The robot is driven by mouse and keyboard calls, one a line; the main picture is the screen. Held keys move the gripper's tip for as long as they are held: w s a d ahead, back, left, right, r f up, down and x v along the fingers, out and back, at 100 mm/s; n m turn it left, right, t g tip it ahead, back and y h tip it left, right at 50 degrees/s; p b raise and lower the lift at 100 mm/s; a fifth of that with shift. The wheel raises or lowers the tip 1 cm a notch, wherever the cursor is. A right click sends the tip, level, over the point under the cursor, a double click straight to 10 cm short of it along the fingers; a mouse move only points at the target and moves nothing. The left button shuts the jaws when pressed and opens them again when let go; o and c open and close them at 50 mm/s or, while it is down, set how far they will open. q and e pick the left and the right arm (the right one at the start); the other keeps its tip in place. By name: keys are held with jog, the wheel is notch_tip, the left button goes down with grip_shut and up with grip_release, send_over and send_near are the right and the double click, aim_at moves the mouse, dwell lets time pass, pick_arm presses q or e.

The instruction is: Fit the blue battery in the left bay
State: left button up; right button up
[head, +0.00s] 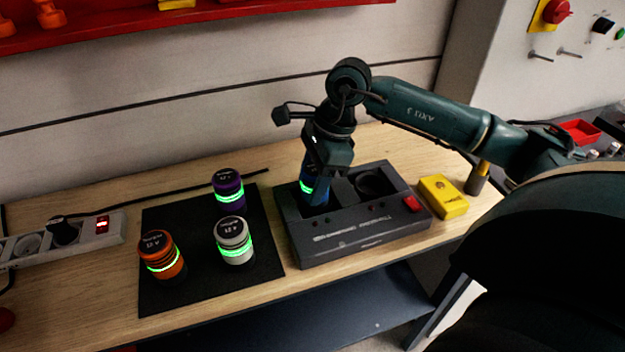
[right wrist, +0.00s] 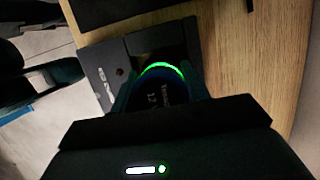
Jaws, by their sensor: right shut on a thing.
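The blue battery (head: 307,181) with a green glowing ring is upright at the left bay of the dark charger (head: 345,239). My right gripper (head: 318,188) is shut on it from above. In the right wrist view the battery (right wrist: 160,88) is between the fingers, over the charger (right wrist: 107,72). The gripper hides most of the left bay, so I cannot tell how deep the battery sits. The right bay (head: 370,184) is empty. My left gripper is not in view.
Purple (head: 228,190), white (head: 234,241) and orange (head: 161,256) batteries stand on a black mat (head: 205,287) left of the charger. A yellow box (head: 443,196) is close to its right. A power strip (head: 62,240) lies at the far left. The wall is close behind.

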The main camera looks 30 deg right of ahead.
jog(key=shift+f+b, duration=0.55)
jog(key=shift+f, duration=0.05)
dwell(0.3)
jog(key=o, duration=0.9)
jog(key=shift+o, duration=0.2)
jog(key=shift+r, duration=0.1)
jog(key=shift+d+r+p, duration=0.2)
jog(key=shift+r+p, duration=0.25)
jog(key=shift+r, duration=0.2)
jog(key=p+v, duration=0.4)
jog(key=v, duration=0.5)
jog(key=shift+d+r+p, duration=0.15)
jog(key=shift+r+p, duration=0.1)
jog(key=shift+p, duration=0.15)
jog(key=shift+s, duration=0.15)
